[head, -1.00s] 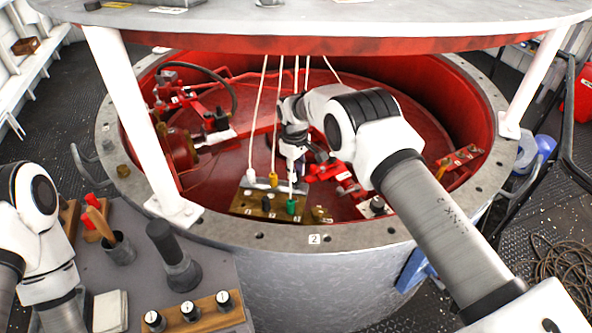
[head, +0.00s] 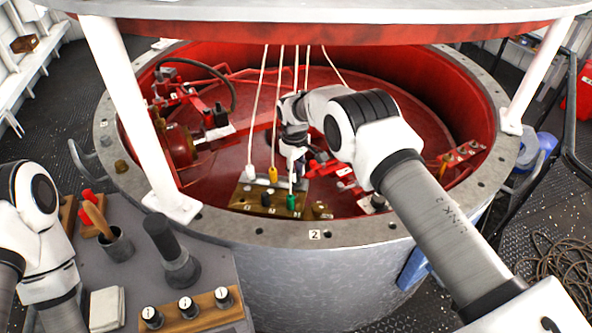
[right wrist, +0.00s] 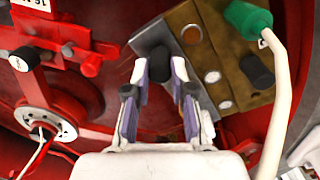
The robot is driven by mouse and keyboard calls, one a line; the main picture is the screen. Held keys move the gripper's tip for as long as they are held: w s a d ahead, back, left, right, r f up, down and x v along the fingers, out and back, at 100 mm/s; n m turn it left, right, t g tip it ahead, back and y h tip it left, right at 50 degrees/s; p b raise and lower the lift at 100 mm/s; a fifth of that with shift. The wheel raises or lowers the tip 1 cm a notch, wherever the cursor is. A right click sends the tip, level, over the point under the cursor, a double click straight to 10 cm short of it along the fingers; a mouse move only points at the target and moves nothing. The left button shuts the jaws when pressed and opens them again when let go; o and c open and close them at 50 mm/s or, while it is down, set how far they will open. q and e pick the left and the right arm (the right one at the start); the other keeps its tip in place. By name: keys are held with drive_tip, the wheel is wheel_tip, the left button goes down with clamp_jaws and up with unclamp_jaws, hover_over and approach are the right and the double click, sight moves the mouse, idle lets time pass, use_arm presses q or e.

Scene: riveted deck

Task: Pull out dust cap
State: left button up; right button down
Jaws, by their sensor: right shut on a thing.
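My right gripper (right wrist: 160,75) is shut on a black cap (right wrist: 161,63) in the right wrist view. The cap sits between the two fingertips, over a grey metal plate (right wrist: 147,45) beside the brass block. Whether it is still seated there I cannot tell. In the head view the right gripper (head: 297,160) hangs above the far right part of the brass block (head: 242,198), and the cap is hidden. A second black cap (right wrist: 257,70) is on the block, near a green plug (right wrist: 247,20) with a white cable. My left gripper is out of view; only its arm shows.
Red fittings and a hose lie inside the red well. The round rim (head: 275,236) surrounds it, with white posts (head: 130,110). A grey side table (head: 215,270) carries knobs and a cup.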

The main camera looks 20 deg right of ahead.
drive_tip(key=c, duration=0.9)
unclamp_jaws()
wheel_tip(320, 180, up, 8)
drive_tip(key=shift+s+a+f, duration=0.1)
drive_tip(key=shift+a+f, duration=0.05)
drive_tip(key=shift+f, duration=0.1)
